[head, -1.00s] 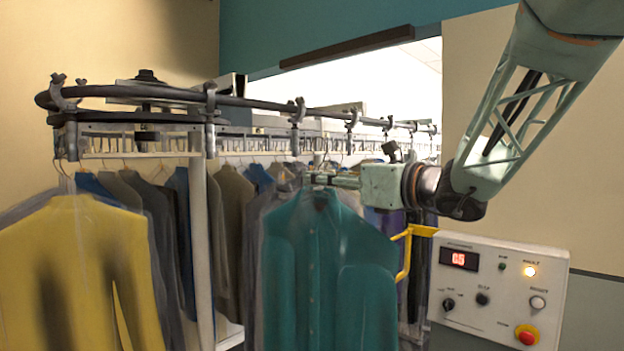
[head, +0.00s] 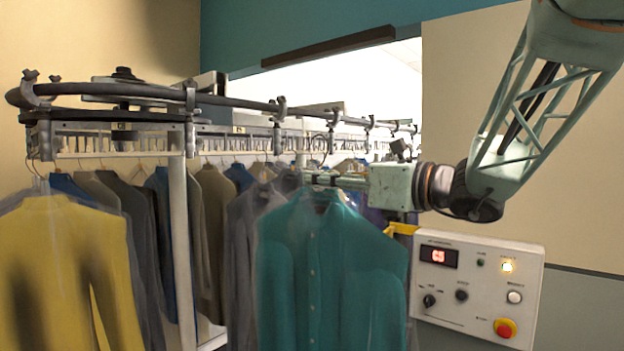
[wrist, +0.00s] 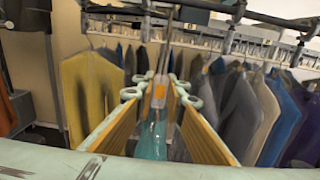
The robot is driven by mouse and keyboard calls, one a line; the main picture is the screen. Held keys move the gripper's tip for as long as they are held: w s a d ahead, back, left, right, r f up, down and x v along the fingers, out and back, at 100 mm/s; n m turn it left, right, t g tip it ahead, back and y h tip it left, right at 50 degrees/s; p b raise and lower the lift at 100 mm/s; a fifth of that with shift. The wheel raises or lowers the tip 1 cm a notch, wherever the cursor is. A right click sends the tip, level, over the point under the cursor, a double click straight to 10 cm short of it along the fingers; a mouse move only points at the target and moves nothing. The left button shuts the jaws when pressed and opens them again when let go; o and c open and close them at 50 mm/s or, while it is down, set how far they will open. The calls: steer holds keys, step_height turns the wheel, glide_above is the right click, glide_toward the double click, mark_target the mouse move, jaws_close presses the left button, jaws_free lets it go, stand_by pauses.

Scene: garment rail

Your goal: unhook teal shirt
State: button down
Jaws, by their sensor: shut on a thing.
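The teal shirt (head: 325,270) hangs upright in front of the garment rail in the head view, facing the camera. My gripper (head: 312,178) comes in from the right and is shut on the shirt's hanger, just above the collar. A thin hook (head: 331,138) rises above the fingers near the rail; I cannot tell if it touches the rail. In the wrist view a pale neck piece with an orange mark (wrist: 158,93) sits between the fingers, with a bit of teal below it. The fingers hide most of the hanger.
A yellow shirt (head: 65,270) in clear cover hangs at left, with several dark garments (head: 210,220) behind.

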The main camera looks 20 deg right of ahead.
steer(key=shift+v, duration=2.6)
